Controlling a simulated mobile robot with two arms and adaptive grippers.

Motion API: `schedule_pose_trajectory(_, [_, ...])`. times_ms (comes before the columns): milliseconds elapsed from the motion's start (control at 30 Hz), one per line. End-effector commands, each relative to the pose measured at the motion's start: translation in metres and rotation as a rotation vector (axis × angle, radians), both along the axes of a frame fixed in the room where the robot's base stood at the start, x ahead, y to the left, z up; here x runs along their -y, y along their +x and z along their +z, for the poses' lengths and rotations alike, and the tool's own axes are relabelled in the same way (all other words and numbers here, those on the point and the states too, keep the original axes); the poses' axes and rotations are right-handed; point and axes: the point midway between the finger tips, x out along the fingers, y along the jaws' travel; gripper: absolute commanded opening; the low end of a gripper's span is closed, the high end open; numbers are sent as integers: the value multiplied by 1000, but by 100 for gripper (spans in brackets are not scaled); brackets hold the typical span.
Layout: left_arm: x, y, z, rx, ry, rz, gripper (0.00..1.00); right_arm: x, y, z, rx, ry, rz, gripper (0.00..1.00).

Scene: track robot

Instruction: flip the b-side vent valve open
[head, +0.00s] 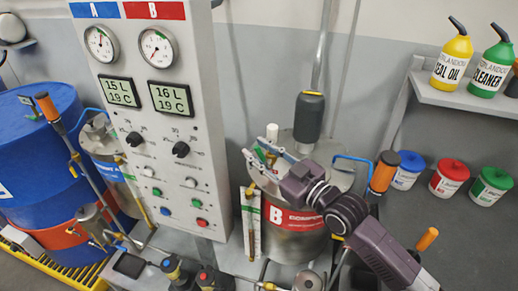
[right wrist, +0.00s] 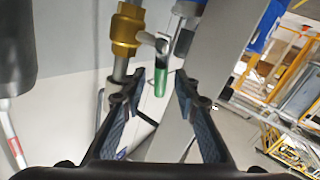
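The B tank (head: 297,243) is a steel drum with a red B label, standing right of the panel. Behind its top, a small valve with a green handle (head: 261,155) shows partly between my right gripper's fingers. In the right wrist view the valve has a brass body (right wrist: 126,30) on a vertical pipe, and its green-tipped handle (right wrist: 161,80) hangs down. My right gripper (head: 257,150) is open above the tank's rim, its fingers pointing toward the valve. In the right wrist view the handle appears between the two fingers (right wrist: 150,88), with no visible contact. My left gripper is out of view.
The grey panel (head: 165,120) with gauges and displays stands close left of my right gripper. A blue hose (head: 352,159) is at the right. Bottles stand on a shelf (head: 440,94) at the right.

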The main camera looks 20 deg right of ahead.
Motion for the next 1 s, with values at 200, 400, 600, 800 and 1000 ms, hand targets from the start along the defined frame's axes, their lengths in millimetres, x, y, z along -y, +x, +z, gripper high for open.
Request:
schedule_pose_trajectory(200, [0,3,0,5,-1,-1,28,0,1,0,0,0,1,28])
schedule_pose_trajectory(400, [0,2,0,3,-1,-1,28,0,0,0,0,0,0,8])
schedule_pose_trajectory(600, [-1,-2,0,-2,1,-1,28,0,0,0,0,0,1,0])
schedule_pose_trajectory(800, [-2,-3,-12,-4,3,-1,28,1,0,-4,17,28,0,0])
schedule_pose_trajectory(1000, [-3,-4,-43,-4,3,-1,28,6,-4,-6,93,138,0,0])
